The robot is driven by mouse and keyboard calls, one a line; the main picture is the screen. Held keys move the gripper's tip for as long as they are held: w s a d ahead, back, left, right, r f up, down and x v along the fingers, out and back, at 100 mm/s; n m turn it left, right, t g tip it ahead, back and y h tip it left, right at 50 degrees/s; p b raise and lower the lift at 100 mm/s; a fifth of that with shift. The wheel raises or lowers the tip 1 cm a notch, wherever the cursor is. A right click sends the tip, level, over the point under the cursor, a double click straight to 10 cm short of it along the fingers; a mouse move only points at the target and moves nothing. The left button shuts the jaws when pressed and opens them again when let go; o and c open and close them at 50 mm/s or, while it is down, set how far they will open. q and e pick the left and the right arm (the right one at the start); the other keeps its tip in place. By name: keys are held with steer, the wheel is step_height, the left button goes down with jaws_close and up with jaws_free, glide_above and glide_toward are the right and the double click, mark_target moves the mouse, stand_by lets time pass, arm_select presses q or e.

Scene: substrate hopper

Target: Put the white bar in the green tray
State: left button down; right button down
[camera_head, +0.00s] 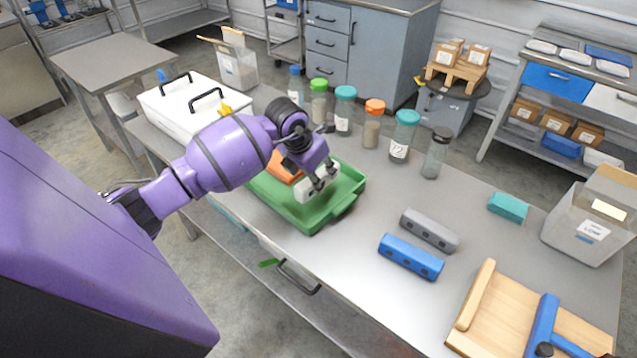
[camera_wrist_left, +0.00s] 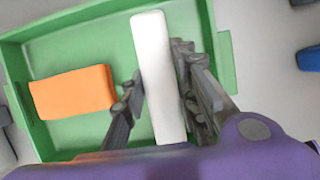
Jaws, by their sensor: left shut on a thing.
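The green tray (camera_head: 343,204) stands on the grey table, left of its middle, and fills much of the left wrist view (camera_wrist_left: 52,48). My left gripper (camera_head: 322,186) is over the tray, shut on the white bar (camera_wrist_left: 156,75). The bar lies between the two fingers in the left wrist view and is partly hidden by the gripper in the head view. Whether the bar touches the tray floor I cannot tell. An orange block (camera_wrist_left: 72,92) lies in the tray beside the bar, partly hidden by my arm in the head view. My right gripper is not in view.
Several capped jars (camera_head: 372,125) stand behind the tray. A grey bar (camera_head: 429,230) and a blue bar (camera_head: 410,257) lie to its right, with a teal block (camera_head: 508,207) farther right. A wooden board (camera_head: 500,312) lies at front right. A white box (camera_head: 190,108) stands at left.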

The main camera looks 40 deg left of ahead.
arm_select(q)
steer(key=shift+w+f, duration=0.25)
steer(key=shift+f, duration=1.5)
steer(key=shift+f, duration=0.1)
steer(key=c, duration=1.4)
jaws_free()
steer(key=v, duration=1.2)
steer(key=shift+s, duration=0.1)
